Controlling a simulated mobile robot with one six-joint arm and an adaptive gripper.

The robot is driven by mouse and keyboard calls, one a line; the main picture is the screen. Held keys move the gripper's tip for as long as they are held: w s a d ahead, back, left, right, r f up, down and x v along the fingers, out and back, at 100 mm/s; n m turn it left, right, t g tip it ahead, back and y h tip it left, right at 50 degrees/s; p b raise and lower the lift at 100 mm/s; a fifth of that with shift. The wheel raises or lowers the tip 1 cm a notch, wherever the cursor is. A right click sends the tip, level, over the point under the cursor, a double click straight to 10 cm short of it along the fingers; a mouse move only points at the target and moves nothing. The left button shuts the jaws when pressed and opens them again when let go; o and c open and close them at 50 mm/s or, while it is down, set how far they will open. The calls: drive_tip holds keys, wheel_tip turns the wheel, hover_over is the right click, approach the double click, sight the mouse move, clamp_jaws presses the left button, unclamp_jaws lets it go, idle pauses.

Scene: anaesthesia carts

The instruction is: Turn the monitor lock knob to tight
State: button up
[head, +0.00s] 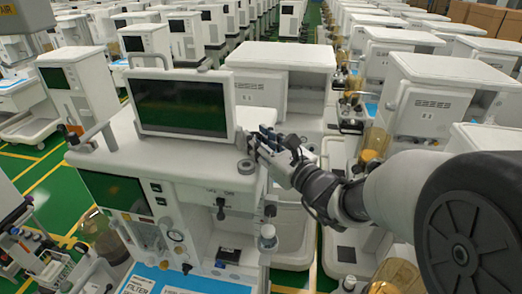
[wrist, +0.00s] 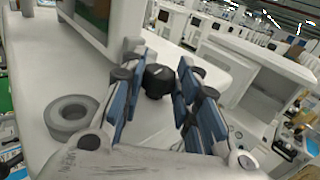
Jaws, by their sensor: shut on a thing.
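The monitor lock knob (wrist: 159,81) is a small black knob beside the monitor's base in the wrist view. My gripper (wrist: 157,88) has its blue-padded fingers on either side of the knob and is shut on it. In the head view my gripper (head: 258,142) reaches in from the right to the lower right corner of the monitor (head: 182,105). The fingers hide the knob there. The monitor stands upright on the cart top and its edge also shows in the wrist view (wrist: 92,22). I cannot tell the knob's turn angle.
A grey ring (head: 246,166) lies on the white cart top (head: 165,160) near my fingers, and also shows in the wrist view (wrist: 72,116). Another white cart (head: 281,75) stands close behind. More carts crowd the right side, leaving little free room around my arm.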

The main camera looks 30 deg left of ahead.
drive_tip(key=shift+m+t+b, duration=0.3)
drive_tip(key=shift+t+b, duration=0.05)
drive_tip(key=shift+t, duration=0.05)
drive_tip(key=o, duration=1.1)
drive_tip(key=shift+c, duration=0.2)
drive_tip(key=shift+f, duration=0.1)
drive_tip(key=shift+s+d+h, duration=0.3)
drive_tip(key=shift+s+d, duration=0.05)
drive_tip(key=shift+d, duration=0.2)
drive_tip(key=v, duration=0.6)
drive_tip(key=shift+d, duration=0.4)
